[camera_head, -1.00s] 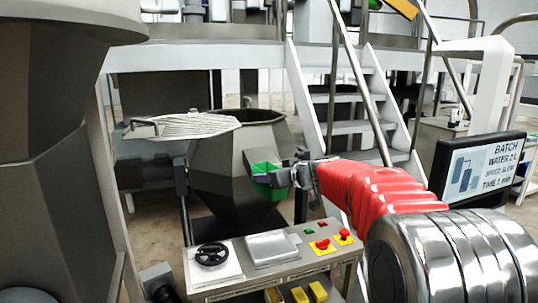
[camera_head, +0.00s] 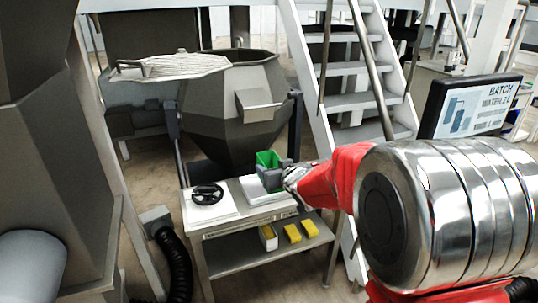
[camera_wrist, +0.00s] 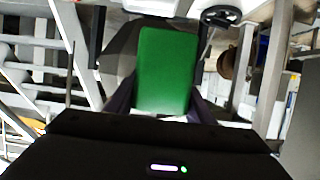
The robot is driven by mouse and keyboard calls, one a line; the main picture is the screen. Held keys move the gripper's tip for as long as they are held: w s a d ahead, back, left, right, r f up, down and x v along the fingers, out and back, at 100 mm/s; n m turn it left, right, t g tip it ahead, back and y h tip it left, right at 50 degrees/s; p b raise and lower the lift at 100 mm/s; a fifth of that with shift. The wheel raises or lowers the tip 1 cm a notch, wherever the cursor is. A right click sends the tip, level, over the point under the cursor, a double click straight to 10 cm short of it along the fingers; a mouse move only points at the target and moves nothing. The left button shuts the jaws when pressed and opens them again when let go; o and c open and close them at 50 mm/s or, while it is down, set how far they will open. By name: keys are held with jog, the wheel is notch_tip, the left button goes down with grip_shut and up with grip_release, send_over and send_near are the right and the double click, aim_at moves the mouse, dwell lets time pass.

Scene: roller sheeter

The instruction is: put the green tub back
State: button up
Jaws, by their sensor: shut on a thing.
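The green tub (camera_head: 267,159) is held in my gripper (camera_head: 271,178), just above the right part of the control bench. In the wrist view the green tub (camera_wrist: 165,70) fills the middle, between the two dark fingers of my gripper (camera_wrist: 163,103). The jaws are shut on it. A pale flat plate or scale (camera_head: 246,190) lies on the bench top (camera_head: 222,222), partly hidden behind the tub and gripper. I cannot tell whether the tub touches it.
A black handwheel (camera_head: 207,194) is on the bench's left. A grey hopper (camera_head: 225,115) with an open lid (camera_head: 170,66) stands behind. Yellow blocks (camera_head: 292,232) sit on the lower shelf. Stairs (camera_head: 355,100) and a screen (camera_head: 470,108) are to the right.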

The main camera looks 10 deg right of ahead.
jog(key=s+d+f+m+h, duration=0.1)
jog(key=s+f+m+h, duration=0.1)
jog(key=s+f, duration=0.6)
jog(key=shift+s+d+f+h, duration=0.2)
jog(key=shift+s+f+h, duration=0.15)
jog(key=shift+f, duration=0.6)
jog(key=shift+s, duration=0.15)
